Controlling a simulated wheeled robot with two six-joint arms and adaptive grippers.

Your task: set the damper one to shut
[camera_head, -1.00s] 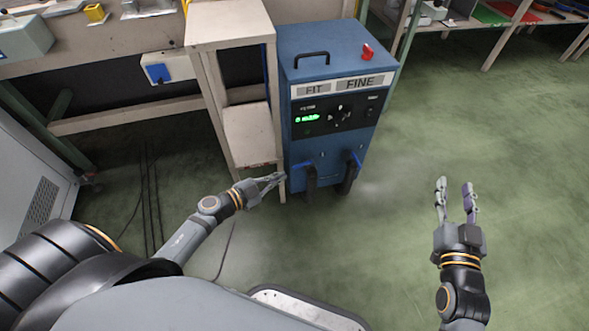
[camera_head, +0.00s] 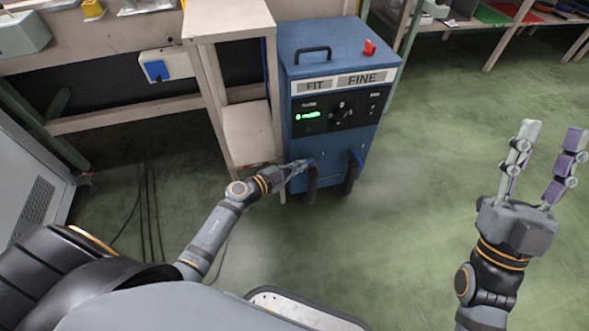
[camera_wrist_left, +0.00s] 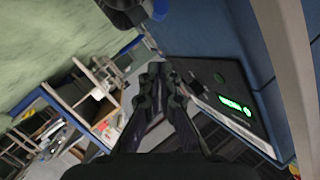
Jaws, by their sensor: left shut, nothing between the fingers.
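The blue machine (camera_head: 325,158) stands on the floor with a FIT / FINE label and a lit green display. Low on its front are two black hoses, each with a blue damper lever at its top. The left lever (camera_head: 310,161) is mostly hidden by my left gripper; the right lever (camera_head: 358,157) shows clearly. Which one is damper one I cannot read. My left gripper (camera_head: 304,165) is shut and empty, its tips at the left lever; contact cannot be told. Its dark fingers (camera_wrist_left: 160,92) also show in the left wrist view. My right gripper (camera_head: 552,135) is open and empty, far to the right.
A beige stand (camera_head: 226,32) is close on the left of the machine, beside my left forearm. A red knob (camera_head: 369,47) and a black handle (camera_head: 312,52) are on the machine's top. Cables lie on the floor at left. The green floor at right is clear.

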